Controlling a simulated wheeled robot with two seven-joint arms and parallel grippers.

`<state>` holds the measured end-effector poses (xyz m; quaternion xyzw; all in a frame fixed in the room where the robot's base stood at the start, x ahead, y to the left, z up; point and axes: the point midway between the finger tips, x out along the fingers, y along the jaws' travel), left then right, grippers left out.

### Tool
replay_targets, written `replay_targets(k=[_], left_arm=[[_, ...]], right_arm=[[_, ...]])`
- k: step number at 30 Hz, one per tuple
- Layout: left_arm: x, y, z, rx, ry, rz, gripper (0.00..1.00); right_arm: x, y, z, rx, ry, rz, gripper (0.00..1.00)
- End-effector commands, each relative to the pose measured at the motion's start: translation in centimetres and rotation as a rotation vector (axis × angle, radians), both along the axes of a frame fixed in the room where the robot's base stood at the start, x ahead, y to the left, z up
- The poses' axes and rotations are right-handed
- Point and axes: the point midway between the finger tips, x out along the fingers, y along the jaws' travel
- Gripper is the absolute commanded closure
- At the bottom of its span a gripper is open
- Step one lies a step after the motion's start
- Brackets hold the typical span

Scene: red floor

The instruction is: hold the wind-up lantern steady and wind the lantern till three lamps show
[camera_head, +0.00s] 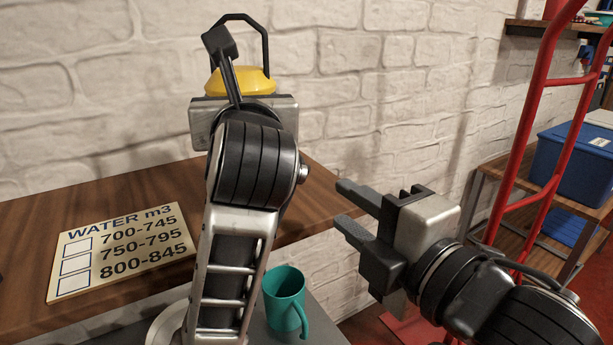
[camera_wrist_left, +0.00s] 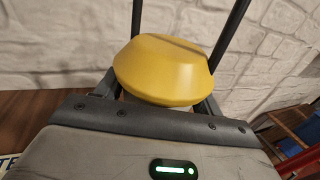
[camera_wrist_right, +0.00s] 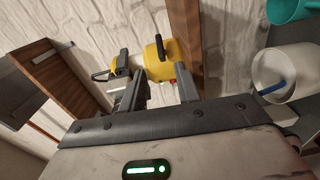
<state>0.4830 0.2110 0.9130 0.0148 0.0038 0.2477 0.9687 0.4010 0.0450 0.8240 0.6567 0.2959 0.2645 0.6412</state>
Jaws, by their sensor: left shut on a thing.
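The wind-up lantern shows in the head view as a yellow cap (camera_head: 240,81) with a black carrying loop, behind my left arm; its lower body is hidden there. In the left wrist view the yellow cap (camera_wrist_left: 162,70) fills the space before my left gripper (camera_wrist_left: 155,95), which is shut on the lantern. In the right wrist view the yellow lantern (camera_wrist_right: 160,58) lies beyond the fingers, with a small red spot low on it; I cannot tell how many lamps show. My right gripper (camera_head: 347,210) is open and empty, to the right of the lantern and apart from it.
A sign reading WATER m3 (camera_head: 122,242) lies on the wooden table (camera_head: 60,205). A teal mug (camera_head: 286,300) stands below the table's front edge. At right are a red hand truck (camera_head: 531,125) and a blue bin (camera_head: 570,165). A white container (camera_wrist_right: 283,72) shows in the right wrist view.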

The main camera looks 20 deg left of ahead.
Motion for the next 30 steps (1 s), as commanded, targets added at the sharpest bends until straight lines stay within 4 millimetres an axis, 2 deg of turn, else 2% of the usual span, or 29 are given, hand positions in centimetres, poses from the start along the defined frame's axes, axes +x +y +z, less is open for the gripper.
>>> replay_targets(k=[9,15,28,30], left_arm=[[0.0,0.0,0.0,0.003,0.001,0.001,0.85],[0.0,0.0,0.0,0.003,0.001,0.001,0.85],[0.0,0.0,0.0,0.003,0.001,0.001,0.85],[0.0,0.0,0.0,0.003,0.001,0.001,0.85]], right_arm=[[4.4,4.7,-0.2,-0.001,0.002,0.001,0.67],[6.3,6.7,-0.3,-0.001,0.002,0.001,0.67],[6.9,7.4,-0.3,-0.001,0.001,0.001,0.67],[6.9,7.4,-0.4,-0.001,0.001,0.001,0.87]])
